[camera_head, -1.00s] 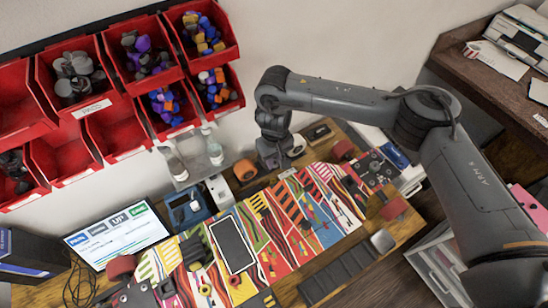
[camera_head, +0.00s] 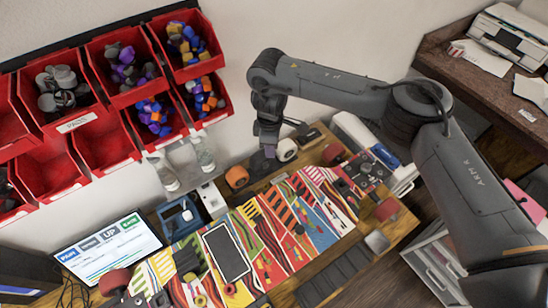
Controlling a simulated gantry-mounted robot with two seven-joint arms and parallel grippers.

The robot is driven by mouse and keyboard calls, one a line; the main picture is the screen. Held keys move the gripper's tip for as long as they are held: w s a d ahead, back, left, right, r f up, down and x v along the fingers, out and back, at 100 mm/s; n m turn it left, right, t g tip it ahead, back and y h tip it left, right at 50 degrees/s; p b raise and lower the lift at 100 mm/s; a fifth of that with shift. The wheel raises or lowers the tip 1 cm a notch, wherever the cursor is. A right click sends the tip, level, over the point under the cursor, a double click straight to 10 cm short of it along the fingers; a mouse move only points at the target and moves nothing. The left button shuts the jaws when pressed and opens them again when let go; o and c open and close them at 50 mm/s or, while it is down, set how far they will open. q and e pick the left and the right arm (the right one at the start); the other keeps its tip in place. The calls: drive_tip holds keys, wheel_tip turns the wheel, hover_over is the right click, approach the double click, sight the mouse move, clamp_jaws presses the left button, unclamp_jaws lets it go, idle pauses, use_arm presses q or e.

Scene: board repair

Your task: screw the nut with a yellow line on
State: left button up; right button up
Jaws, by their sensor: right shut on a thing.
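The board (camera_head: 322,212) lies on the workbench, with striped multicolour graphics. An orange wheel (camera_head: 237,177) and a white wheel (camera_head: 287,150) stand along its far side. My right gripper (camera_head: 269,151) points down between these two wheels, close to the white one. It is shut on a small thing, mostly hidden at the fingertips. I cannot make out a nut or a yellow line at this size. My left gripper is not in view.
Red bins (camera_head: 190,46) with coloured parts hang on the wall at upper left. Bottles (camera_head: 203,155) stand on a small shelf below them. A screen (camera_head: 110,250) stands at lower left, and a dark phone-like slab (camera_head: 227,252) lies on the board. A printer (camera_head: 508,38) is at upper right.

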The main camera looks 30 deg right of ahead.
use_arm(q)
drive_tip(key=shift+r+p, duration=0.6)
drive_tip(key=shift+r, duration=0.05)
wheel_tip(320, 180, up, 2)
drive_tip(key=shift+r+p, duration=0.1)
drive_tip(key=shift+p, duration=0.95)
use_arm(e)
drive_tip(key=d+r+n+p, duration=0.2)
drive_tip(key=d+n+p, duration=0.1)
drive_tip(key=d+n, duration=0.3)
drive_tip(key=d+r+n+p, duration=0.2)
drive_tip(key=d+r+n, duration=0.1)
drive_tip(key=d, duration=0.4)
drive_tip(key=s+d+f+p, duration=0.2)
drive_tip(key=s+d, duration=0.3)
drive_tip(key=s+d+f+m+p, duration=0.1)
drive_tip(key=s+d+f+p, duration=0.1)
drive_tip(key=s+d, duration=0.3)
drive_tip(key=s+d+f+m+p, duration=0.1)
drive_tip(key=s+d+f+p, duration=0.1)
drive_tip(key=s+d+p, duration=0.2)
drive_tip(key=shift+s+d, duration=0.7)
drive_tip(key=shift+s+f+b, duration=0.1)
drive_tip(key=shift+f+b, duration=0.8)
drive_tip(key=shift+f, duration=0.1)
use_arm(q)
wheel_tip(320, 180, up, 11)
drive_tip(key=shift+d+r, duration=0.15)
